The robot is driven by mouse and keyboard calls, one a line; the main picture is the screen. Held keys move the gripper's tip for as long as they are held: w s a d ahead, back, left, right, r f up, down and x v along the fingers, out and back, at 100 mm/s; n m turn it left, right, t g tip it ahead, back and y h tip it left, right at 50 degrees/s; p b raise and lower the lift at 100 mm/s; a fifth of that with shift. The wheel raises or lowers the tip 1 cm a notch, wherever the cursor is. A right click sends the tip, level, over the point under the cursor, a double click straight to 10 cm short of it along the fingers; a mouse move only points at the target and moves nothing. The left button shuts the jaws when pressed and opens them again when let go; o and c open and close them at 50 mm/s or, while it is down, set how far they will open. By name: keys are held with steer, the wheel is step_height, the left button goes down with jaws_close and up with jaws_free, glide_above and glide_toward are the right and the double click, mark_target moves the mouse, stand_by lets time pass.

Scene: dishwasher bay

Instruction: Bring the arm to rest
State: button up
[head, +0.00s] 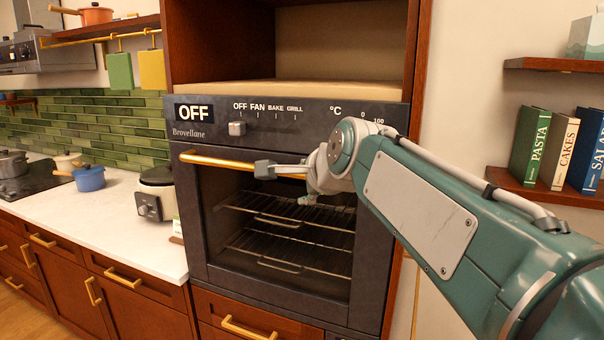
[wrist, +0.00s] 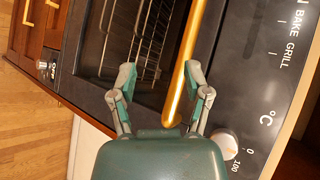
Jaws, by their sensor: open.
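My teal arm (head: 430,205) reaches in from the right to the front of the dark oven (head: 195,225). My gripper (head: 262,170) is at the gold oven handle (head: 215,160), near its right part. In the wrist view my gripper (wrist: 160,78) has its two fingers spread apart. The gold handle (wrist: 187,65) runs through the view between the fingers, closer to the right one. I cannot tell whether a finger touches it. The oven door looks shut, and wire racks (head: 285,220) show behind its window. The arm hides the oven's right side.
The oven panel has a knob (head: 237,128) and an OFF display (head: 194,112). A white counter (head: 120,225) at left holds a cooker (head: 157,193) and a blue pot (head: 90,178). A shelf with books (head: 560,145) is at right, close above my arm.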

steer(key=s+d+f+n+g+h, duration=0.2)
steer(key=s+d+f+n, duration=0.5)
steer(key=s+d+f, duration=0.2)
steer(key=s+d+f+n+g+h, duration=0.3)
steer(key=s+d+f+n, duration=0.4)
steer(key=s+f, duration=0.7)
steer(key=s+d, duration=0.2)
steer(key=s, duration=0.1)
steer(key=shift+s+f, duration=0.2)
steer(key=shift+s, duration=0.05)
